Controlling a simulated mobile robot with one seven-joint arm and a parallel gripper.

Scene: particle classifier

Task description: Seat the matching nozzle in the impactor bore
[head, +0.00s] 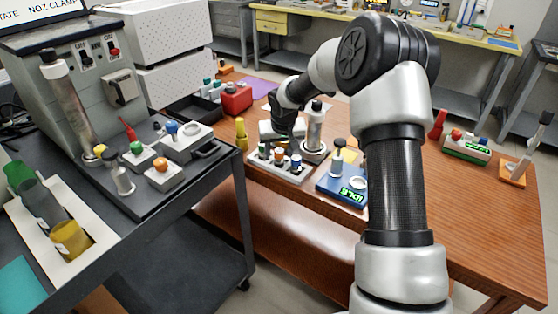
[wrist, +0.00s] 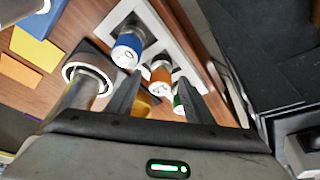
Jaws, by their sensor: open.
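In the head view my gripper (head: 283,128) is over the white nozzle rack (head: 262,169) on the wooden table. The rack holds small capped nozzles: green (head: 262,148), orange (head: 279,154) and blue (head: 296,161). In the wrist view my gripper (wrist: 159,80) is open, its fingers on either side of the orange nozzle (wrist: 160,75) in the picture. The blue nozzle (wrist: 127,48) is left of it and the green nozzle (wrist: 178,98) is partly hidden by the right finger. A metal cylinder with a ringed opening (wrist: 90,70), perhaps the impactor, stands beside the rack.
A silver cylinder (head: 315,130) stands close right of my gripper. A blue device (head: 336,188) with a green IDLE display is in front of it. A yellow bottle (head: 241,134) stands left of the rack. The table's right part (head: 490,225) is largely clear. A dark cart (head: 190,205) is at left.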

